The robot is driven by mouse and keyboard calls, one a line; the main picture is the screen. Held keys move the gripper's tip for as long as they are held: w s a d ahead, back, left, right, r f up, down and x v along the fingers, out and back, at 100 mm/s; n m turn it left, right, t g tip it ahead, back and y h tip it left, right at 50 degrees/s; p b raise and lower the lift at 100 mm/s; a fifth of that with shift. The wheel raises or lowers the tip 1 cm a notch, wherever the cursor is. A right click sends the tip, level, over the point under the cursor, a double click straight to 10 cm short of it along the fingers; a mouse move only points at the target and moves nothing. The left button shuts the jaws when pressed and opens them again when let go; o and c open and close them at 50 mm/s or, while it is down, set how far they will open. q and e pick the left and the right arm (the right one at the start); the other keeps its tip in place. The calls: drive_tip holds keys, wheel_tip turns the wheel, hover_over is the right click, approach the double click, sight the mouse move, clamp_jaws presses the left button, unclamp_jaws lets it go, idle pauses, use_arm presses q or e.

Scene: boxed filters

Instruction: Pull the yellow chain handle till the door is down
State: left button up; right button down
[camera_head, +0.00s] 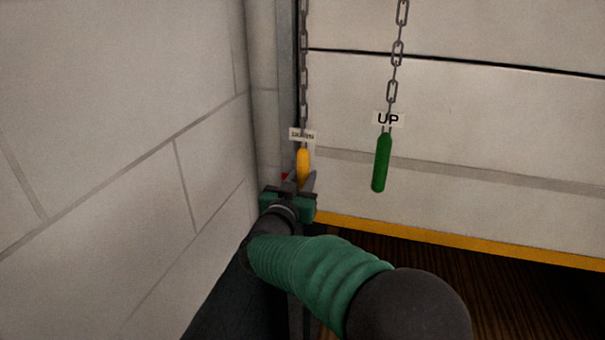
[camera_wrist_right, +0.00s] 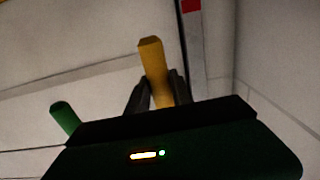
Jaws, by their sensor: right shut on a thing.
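The yellow chain handle (camera_head: 303,163) hangs from a dark chain (camera_head: 304,80) near the left wall, under a small label that is hard to read. My right gripper (camera_head: 303,183) is shut on the lower part of this handle. In the right wrist view the yellow handle (camera_wrist_right: 152,62) stands between the two dark fingers (camera_wrist_right: 158,92). The pale panelled door (camera_head: 480,130) has a yellow bottom edge (camera_head: 460,243), with a gap above the dark wooden floor. My left gripper is not in view.
A green handle (camera_head: 381,163) with an "UP" label (camera_head: 388,119) hangs on its own chain to the right; it also shows in the right wrist view (camera_wrist_right: 64,117). A pale block wall (camera_head: 110,130) stands close on the left.

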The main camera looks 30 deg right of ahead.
sight(301, 158)
wheel_tip(301, 158, down, 18)
drive_tip(key=b, duration=1.1)
drive_tip(key=shift+f+b, duration=0.25)
drive_tip(key=shift+b, duration=0.1)
drive_tip(key=shift+a, duration=0.1)
idle(0.7)
wheel_tip(301, 158, up, 25)
drive_tip(key=p, duration=2.2)
drive_tip(key=shift+f, duration=0.35)
wheel_tip(301, 158, down, 24)
drive_tip(key=b, duration=1.8)
